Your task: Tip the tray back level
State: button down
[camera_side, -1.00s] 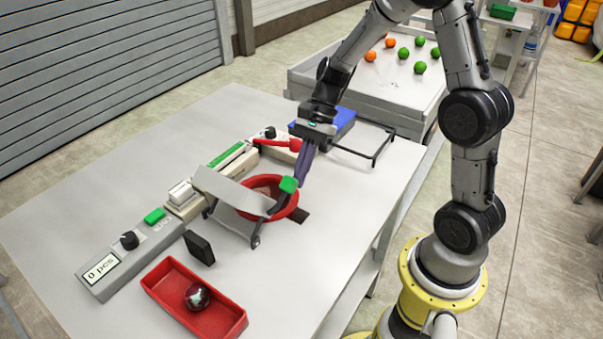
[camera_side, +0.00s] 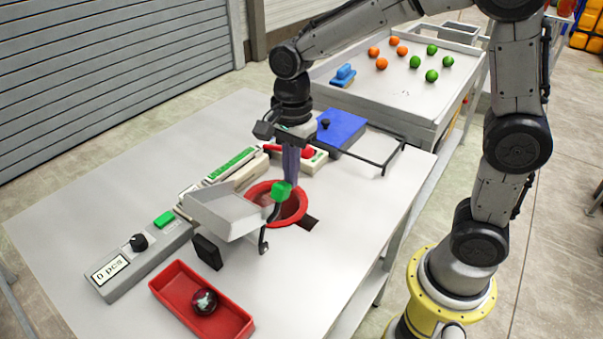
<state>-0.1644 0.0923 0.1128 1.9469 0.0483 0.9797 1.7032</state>
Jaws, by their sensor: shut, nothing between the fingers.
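The grey tray (camera_side: 228,212) sits on its pivot at the middle of the table, its open inside facing up and looking empty.
A red bin (camera_side: 236,322) with a dark shiny ball (camera_side: 204,302) lies in front. A control box (camera_side: 120,270) reading "0 pcs" stands left, a black block (camera_side: 207,252) beside the tray. A blue box (camera_side: 342,130) and bent rail (camera_side: 385,160) are behind. The table's right front is clear.

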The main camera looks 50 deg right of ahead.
aim_at(278, 186)
jog(key=a+h, duration=0.1)
jog(key=a+r+h, duration=0.1)
jog(key=a, duration=0.1)
jog(key=a+h, duration=0.1)
jog(key=shift+a+r, duration=0.25)
jog(key=shift+r, duration=0.05)
jog(key=shift+a+r, duration=0.25)
jog(key=shift+a, duration=1)
jog(key=shift+a, duration=0.1)
jog(key=shift+r, duration=0.1)
jog(key=d, duration=0.5)
jog(key=a+v, duration=0.1)
jog(key=v, duration=0.8)
jog(key=shift+a+r, duration=0.2)
jog(key=shift+d, duration=0.1)
